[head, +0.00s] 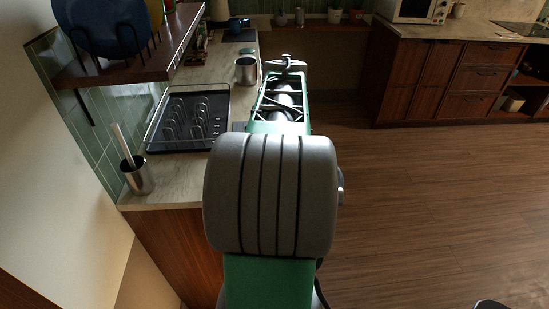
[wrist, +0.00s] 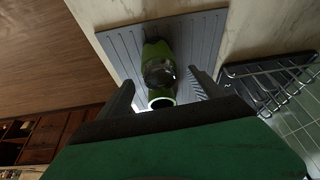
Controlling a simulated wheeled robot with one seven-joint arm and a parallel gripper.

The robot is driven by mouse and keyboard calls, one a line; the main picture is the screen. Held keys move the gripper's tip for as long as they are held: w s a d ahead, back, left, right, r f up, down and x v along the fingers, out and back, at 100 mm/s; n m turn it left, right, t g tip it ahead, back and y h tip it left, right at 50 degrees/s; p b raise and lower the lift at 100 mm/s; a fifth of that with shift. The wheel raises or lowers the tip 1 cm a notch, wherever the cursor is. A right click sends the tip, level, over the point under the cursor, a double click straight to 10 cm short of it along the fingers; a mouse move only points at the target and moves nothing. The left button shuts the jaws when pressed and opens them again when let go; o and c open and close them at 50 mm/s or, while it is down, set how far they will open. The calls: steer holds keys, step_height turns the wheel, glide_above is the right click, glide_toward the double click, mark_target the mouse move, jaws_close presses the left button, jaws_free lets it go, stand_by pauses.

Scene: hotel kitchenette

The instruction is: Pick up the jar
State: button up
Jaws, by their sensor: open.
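The jar (wrist: 158,70) shows in the wrist view as a clear glass body with green parts above and below it in the picture. It rests on a grey ridged mat (wrist: 120,45) on the pale counter. My gripper (wrist: 162,80) is open, with one dark finger on each side of the jar and visible gaps between. Whether the fingertips are down level with the jar is hard to tell. In the head view my arm reaches out along the counter's right edge and hides the jar.
A black dish rack (head: 190,120) stands on the counter left of my arm; its wires also show in the wrist view (wrist: 270,80). A steel cup (head: 246,75) stands beyond it, and a steel holder (head: 137,178) at the near left. A shelf (head: 140,55) overhangs.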

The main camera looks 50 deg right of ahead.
steer(key=p+x, duration=0.1)
steer(key=x, duration=0.6)
steer(key=shift+w+d+p, duration=0.1)
steer(key=shift+d+p, duration=0.1)
steer(key=shift+p, duration=0.1)
jaws_close()
stand_by(0.4)
